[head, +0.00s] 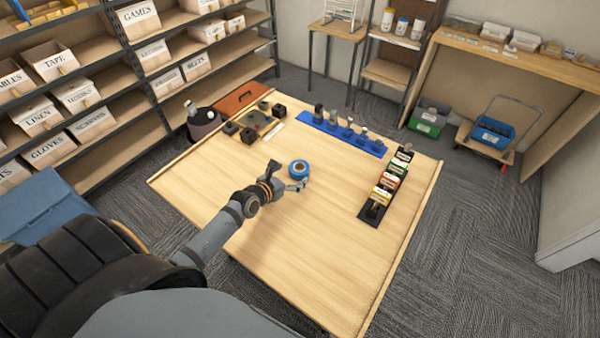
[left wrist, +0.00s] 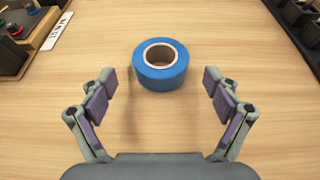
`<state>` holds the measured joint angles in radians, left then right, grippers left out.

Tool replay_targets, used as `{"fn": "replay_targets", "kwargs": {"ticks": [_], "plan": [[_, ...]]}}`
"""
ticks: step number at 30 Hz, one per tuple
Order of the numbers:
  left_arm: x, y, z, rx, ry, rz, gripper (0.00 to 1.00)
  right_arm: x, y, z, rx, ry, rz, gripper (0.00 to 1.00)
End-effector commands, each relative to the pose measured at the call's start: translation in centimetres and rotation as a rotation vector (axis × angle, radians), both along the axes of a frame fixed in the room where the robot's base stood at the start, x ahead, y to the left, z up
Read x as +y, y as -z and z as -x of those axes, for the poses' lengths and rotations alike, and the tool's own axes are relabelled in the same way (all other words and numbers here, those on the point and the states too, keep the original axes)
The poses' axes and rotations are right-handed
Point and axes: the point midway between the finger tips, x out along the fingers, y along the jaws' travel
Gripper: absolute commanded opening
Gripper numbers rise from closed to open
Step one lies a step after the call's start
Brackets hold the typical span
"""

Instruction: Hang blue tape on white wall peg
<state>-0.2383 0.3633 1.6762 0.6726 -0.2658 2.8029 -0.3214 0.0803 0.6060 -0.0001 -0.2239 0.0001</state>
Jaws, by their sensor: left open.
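The roll of blue tape (head: 299,169) lies flat on the wooden table, near its middle. It also shows in the left wrist view (left wrist: 160,66), with its brown core facing up. My left gripper (head: 294,185) is open and low over the table, just short of the tape. In the left wrist view the two fingers (left wrist: 160,95) are spread wide, and the tape is ahead of and between their line, not gripped. I cannot make out a white wall peg in either view. My right gripper is not in view.
On the wooden table (head: 290,240), a blue strip with several upright items (head: 345,133) stands at the back. A black rack of coloured boxes (head: 385,185) stands at the right, and dark blocks (head: 247,130) at the back left. The table's front is clear. Shelves (head: 110,60) stand at left.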

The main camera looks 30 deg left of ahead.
Motion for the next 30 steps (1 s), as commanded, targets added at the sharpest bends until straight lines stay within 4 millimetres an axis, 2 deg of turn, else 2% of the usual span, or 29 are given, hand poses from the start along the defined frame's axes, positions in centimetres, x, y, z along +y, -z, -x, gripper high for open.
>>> {"fn": "replay_targets", "kwargs": {"ticks": [4, 6, 8, 13, 17, 21, 30], "plan": [[-0.1, 0.2, -0.4, 0.001, 0.0, 0.0, 0.89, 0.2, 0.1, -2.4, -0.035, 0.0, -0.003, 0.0], [-0.2, 0.7, -1.3, -0.001, -0.001, 0.002, 0.89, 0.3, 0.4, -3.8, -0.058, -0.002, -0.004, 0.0], [-0.4, 1.1, -2.4, -0.001, -0.001, 0.002, 0.89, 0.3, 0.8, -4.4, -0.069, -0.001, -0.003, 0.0], [-0.7, 1.9, -4.6, 0.0, 0.0, 0.001, 0.89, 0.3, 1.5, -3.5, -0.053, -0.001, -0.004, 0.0], [-0.7, 2.0, -4.9, 0.002, 0.001, -0.002, 0.89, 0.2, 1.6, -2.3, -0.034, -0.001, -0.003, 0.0], [-0.7, 1.9, -4.8, 0.002, 0.001, -0.002, 0.88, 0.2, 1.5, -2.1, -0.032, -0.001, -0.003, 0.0], [-0.7, 1.9, -4.8, 0.002, 0.001, -0.002, 0.47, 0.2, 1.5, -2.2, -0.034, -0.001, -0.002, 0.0]]}}
